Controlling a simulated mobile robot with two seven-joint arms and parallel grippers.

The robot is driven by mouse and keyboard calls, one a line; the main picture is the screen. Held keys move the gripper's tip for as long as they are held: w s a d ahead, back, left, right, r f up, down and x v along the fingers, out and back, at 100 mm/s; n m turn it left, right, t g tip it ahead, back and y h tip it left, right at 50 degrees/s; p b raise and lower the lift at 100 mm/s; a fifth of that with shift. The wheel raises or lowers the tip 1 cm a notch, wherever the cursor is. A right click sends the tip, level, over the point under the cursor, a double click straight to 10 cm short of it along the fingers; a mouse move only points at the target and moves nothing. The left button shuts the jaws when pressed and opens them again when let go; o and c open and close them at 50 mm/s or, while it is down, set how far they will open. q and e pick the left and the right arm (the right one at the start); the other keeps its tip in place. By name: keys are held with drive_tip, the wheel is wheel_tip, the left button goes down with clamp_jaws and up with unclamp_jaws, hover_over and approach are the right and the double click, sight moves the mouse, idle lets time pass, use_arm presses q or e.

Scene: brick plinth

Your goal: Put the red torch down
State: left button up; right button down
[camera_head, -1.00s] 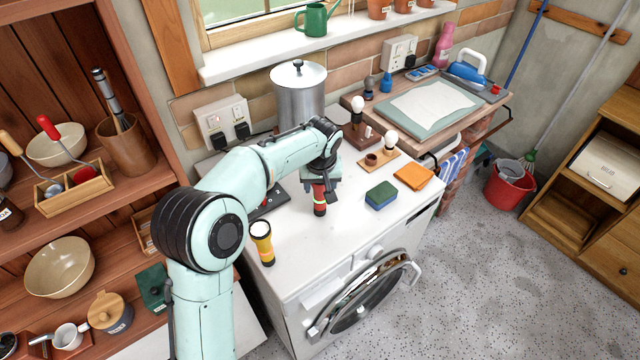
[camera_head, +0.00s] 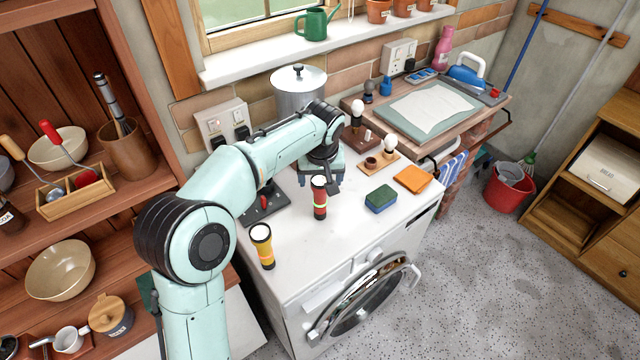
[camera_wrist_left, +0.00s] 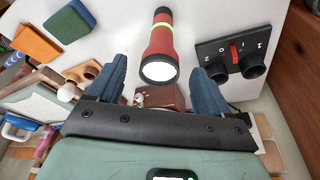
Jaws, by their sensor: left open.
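The red torch (camera_head: 319,198) stands upright on the white top of the washing machine (camera_head: 290,236), its lens end up. It also shows in the left wrist view (camera_wrist_left: 160,47), ahead of the fingers and between their lines. My left gripper (camera_head: 318,176) is just behind the torch in the head view, apart from it. In the left wrist view its two blue-grey fingers (camera_wrist_left: 163,85) are spread wide with nothing held. My right gripper is not in view.
A yellow torch (camera_head: 263,246) stands to the left. A green and blue sponge (camera_head: 380,198) and an orange cloth (camera_head: 412,179) lie to the right. A black switch plate (camera_head: 262,207) and a steel pot (camera_head: 299,92) are near. The front strip of the top is clear.

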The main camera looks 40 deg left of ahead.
use_arm(q)
drive_tip(key=v, duration=0.6)
drive_tip(key=shift+r+p, duration=0.2)
drive_tip(key=shift+p, duration=0.15)
drive_tip(key=shift+d+f, duration=0.1)
